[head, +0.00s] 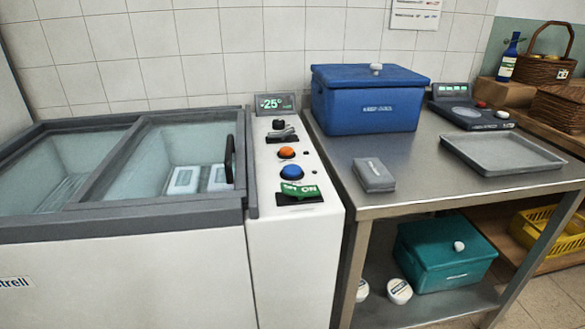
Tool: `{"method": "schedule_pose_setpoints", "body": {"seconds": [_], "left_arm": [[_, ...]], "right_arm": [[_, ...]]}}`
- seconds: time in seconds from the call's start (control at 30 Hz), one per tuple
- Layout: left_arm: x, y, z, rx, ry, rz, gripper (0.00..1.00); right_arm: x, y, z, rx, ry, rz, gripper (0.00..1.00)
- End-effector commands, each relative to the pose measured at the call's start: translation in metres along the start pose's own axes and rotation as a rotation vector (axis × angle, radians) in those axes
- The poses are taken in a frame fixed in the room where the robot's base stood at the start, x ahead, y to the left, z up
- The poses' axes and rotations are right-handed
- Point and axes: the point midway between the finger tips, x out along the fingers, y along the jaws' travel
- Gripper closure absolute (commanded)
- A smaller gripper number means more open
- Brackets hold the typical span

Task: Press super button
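A white control panel (296,219) runs along the right end of the chest freezer. It carries an orange round button (286,152) and, nearer to me, a blue round button (292,172). A green rocker switch (299,191) marked ON sits below the blue button. A black and grey knob or lever (281,132) sits above the orange button. A display (275,103) at the back reads about -25 in green. I cannot read a "super" label on either button. Neither of my grippers is in view.
The freezer (120,219) has glass sliding lids with a dark handle (229,159). To the right, a steel table (420,168) holds a blue cool box (366,105), a grey block (374,175), a scale (468,114) and a grey tray (502,155). A teal box (444,255) is below.

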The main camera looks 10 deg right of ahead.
Motion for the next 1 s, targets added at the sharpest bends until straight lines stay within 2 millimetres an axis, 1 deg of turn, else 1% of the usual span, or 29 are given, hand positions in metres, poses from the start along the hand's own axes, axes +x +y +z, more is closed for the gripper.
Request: {"method": "schedule_pose_setpoints", "body": {"seconds": [0.03,0.07,0.5,1.0], "left_arm": [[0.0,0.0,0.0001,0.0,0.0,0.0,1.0],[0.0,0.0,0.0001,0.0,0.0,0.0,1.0],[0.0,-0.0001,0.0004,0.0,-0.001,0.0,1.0],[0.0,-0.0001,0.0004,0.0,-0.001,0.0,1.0]], "right_arm": [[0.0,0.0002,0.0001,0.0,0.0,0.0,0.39],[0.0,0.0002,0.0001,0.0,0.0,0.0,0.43],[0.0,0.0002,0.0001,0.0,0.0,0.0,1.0],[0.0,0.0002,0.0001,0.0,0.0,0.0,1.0]]}}
